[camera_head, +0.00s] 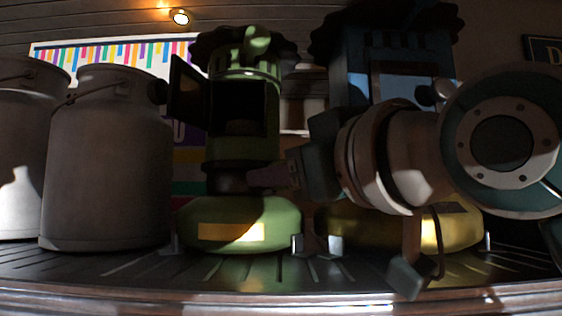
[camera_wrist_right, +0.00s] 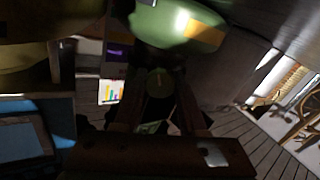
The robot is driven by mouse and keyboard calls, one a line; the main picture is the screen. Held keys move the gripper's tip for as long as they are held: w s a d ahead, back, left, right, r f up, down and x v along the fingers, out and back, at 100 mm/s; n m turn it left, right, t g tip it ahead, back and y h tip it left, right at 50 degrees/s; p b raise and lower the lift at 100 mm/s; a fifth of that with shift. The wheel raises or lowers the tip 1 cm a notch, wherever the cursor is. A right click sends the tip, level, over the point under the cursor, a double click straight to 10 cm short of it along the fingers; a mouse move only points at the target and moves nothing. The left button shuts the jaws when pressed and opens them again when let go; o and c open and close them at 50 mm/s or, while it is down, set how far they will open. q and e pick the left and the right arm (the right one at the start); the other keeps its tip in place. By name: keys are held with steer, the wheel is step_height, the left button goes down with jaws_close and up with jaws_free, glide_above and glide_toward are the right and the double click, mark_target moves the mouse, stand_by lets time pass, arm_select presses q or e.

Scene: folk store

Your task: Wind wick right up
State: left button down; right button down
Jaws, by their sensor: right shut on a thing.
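A green lantern (camera_head: 242,220) with a round green base and a yellow label stands on the slatted shelf in the head view. Its open-fronted housing rises above a dark burner collar. My right gripper (camera_head: 268,177) reaches in from the right, its fingers at the right side of that collar. In the right wrist view, the lantern's green base (camera_wrist_right: 175,22) is at the top. There a small round wick knob (camera_wrist_right: 160,82) sits between the fingertips of my right gripper (camera_wrist_right: 159,98), which is shut on it. The wick itself is not clearly seen. My left gripper is not in view.
A blue lantern (camera_head: 348,75) with a gold base (camera_head: 463,232) stands right of the green one, partly hidden behind my right arm. Grey metal cans (camera_head: 105,165) stand close on the left. The shelf's front strip (camera_head: 130,265) is clear.

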steer(key=m+p, duration=0.2)
steer(key=m, duration=0.2)
steer(key=shift+f+m, duration=0.1)
steer(key=shift+m, duration=0.3)
stand_by(0.4)
steer(key=shift+c, duration=2.4)
jaws_free()
